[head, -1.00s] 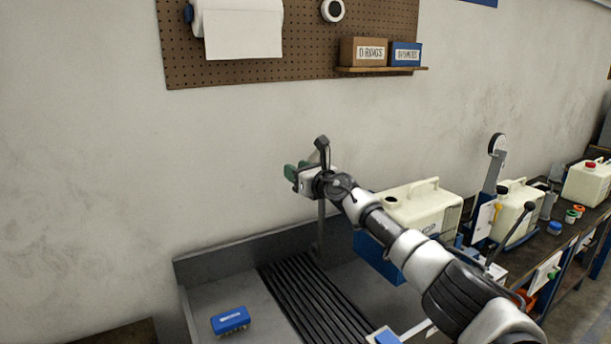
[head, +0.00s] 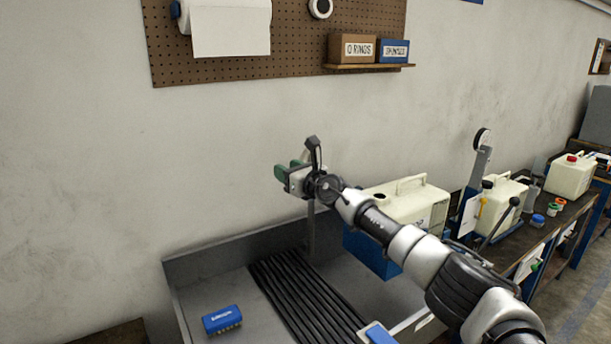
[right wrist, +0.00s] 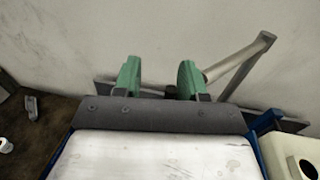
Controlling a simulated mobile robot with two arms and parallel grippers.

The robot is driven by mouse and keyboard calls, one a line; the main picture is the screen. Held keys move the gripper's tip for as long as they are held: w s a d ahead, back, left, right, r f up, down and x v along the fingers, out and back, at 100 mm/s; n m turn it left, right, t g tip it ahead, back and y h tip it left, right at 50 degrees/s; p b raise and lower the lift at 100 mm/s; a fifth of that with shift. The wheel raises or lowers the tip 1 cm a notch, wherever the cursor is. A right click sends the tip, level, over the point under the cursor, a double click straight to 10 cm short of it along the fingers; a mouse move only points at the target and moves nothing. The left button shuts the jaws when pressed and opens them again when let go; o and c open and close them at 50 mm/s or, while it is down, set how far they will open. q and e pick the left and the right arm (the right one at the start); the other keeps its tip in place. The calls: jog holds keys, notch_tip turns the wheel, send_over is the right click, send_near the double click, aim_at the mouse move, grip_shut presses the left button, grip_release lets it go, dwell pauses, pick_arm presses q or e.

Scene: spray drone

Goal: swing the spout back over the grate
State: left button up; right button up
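The sink's grate (head: 300,290) is a panel of black slats in the grey basin. A grey upright post (head: 311,235) rises behind it, with its top hidden by my right gripper (head: 284,174). In the right wrist view, a grey bent pipe (right wrist: 240,65), seemingly the spout, slants up to the right from beside the right fingertip, then bends back down. My right gripper, with green fingertips (right wrist: 159,78), is open in front of the wall. The pipe's near end is close to or touching the outer side of the right finger; I cannot tell which. My left gripper is out of view.
A blue brush (head: 222,319) lies in the basin left of the grate. A cream jug (head: 410,203) stands in a blue holder right of the post, behind my right arm. A workbench (head: 530,235) with more jugs extends right. The wall (head: 80,150) is close behind.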

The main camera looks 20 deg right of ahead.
jog(key=p+v, duration=0.7)
jog(key=v, duration=0.2)
jog(key=shift+s+f, duration=0.15)
jog(key=shift+s, duration=0.05)
jog(key=shift+s+a, duration=0.1)
jog(key=shift+a, duration=0.05)
